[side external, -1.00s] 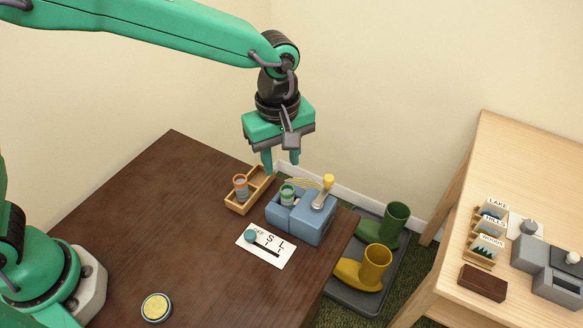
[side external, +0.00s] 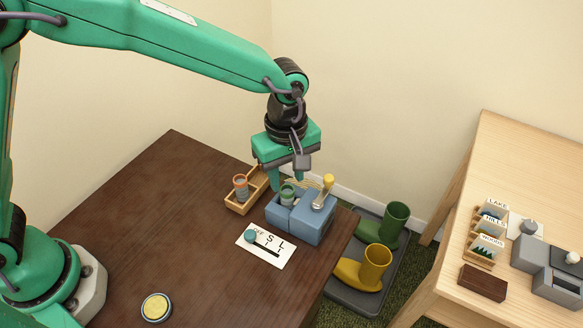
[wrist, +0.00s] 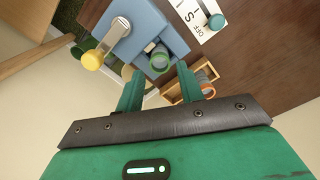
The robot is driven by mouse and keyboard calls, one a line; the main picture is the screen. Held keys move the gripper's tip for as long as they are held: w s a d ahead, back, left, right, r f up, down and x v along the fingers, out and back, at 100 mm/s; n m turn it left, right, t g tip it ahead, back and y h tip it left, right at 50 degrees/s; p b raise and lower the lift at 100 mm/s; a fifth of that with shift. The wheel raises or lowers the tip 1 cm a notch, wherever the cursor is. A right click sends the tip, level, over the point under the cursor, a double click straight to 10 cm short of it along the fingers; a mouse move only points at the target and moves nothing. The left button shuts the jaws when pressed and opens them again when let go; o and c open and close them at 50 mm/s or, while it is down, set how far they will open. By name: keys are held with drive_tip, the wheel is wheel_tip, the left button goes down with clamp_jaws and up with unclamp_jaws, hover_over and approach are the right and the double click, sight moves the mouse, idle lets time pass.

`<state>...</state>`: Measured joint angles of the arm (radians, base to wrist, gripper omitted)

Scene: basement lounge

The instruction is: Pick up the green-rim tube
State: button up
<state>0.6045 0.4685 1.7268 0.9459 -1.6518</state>
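The green-rim tube (side external: 287,194) stands upright in the lower part of a blue box-like device (side external: 313,226). In the wrist view the green-rim tube (wrist: 160,60) shows just beyond the fingertips, roughly centred between them. My gripper (side external: 288,185) is open and points down over the device, with its fingers apart at about the height of the tube's rim. I cannot tell whether the fingers touch the tube. The tube's lower part is hidden inside the device. An orange-rim tube (side external: 240,187) stands in a wooden tray (side external: 256,190) to the left.
A lever with a yellow knob (side external: 328,181) rises from the device, close right of my gripper. A white card (side external: 266,246) with a teal-knobbed slider lies in front. A round yellow-topped disc (side external: 156,307) sits near the table's front. The dark table's left side is clear.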

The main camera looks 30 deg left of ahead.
sight(287, 189)
drive_tip(key=shift+f, duration=2.45)
drive_tip(key=c, duration=0.8)
drive_tip(key=shift+r, duration=0.15)
drive_tip(key=shift+r, duration=0.55)
drive_tip(key=r, duration=0.3)
drive_tip(key=shift+s+d+r, duration=0.15)
drive_tip(key=shift+s+d, duration=0.05)
drive_tip(key=shift+s, duration=0.1)
drive_tip(key=s+d+r, duration=0.4)
drive_tip(key=s+r, duration=0.2)
drive_tip(key=s, duration=0.4)
drive_tip(key=shift+d+r, duration=0.2)
drive_tip(key=shift+d, duration=0.05)
